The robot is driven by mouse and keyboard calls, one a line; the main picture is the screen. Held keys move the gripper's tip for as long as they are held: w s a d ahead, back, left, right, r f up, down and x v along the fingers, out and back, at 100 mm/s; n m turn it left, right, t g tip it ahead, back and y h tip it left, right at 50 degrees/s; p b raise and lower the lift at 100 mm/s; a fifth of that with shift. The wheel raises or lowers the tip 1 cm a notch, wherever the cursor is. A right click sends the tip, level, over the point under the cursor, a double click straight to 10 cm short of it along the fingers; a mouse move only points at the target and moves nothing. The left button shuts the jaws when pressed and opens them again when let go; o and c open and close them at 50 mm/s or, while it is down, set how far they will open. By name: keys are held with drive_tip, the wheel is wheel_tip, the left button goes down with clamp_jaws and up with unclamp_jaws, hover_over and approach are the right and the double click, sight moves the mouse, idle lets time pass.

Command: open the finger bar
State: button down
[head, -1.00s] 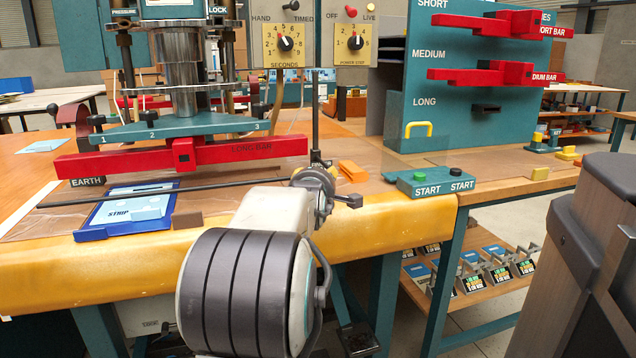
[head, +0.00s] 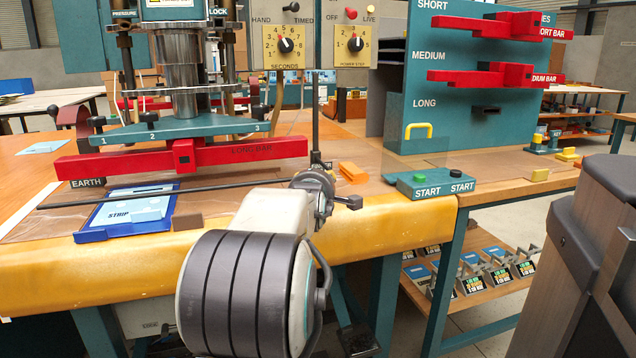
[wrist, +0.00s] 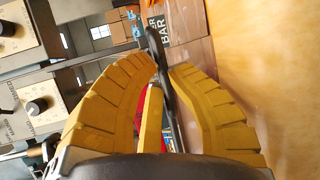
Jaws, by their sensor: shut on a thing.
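The finger bar (head: 150,194) is a long, thin dark rod in the head view. It lies roughly level across the front of the press, over the blue strip tray (head: 92,236). Its right end passes behind my wrist. In the wrist view, the yellow fingers of my gripper (wrist: 164,70) are closed around a dark bar (wrist: 156,42), which runs between them. In the head view the fingers are hidden behind my wrist, beside a thin black upright post (head: 316,115). A partly hidden label stands by the post's foot.
The red long bar (head: 245,150) sits on the press just above the finger bar. A brown block (head: 187,222) lies beside the tray. An orange piece (head: 352,172) and the green start box (head: 430,184) stand to the right. The yellow-orange table edge (head: 400,222) is in front.

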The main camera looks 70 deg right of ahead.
drive_tip(key=shift+r, duration=0.1)
wheel_tip(320, 180, up, 19)
drive_tip(key=p, duration=1)
drive_tip(key=shift+p, duration=0.3)
drive_tip(key=c, duration=1.2)
unclamp_jaws()
drive_tip(key=shift+o, duration=0.2)
drive_tip(key=v, duration=1.2)
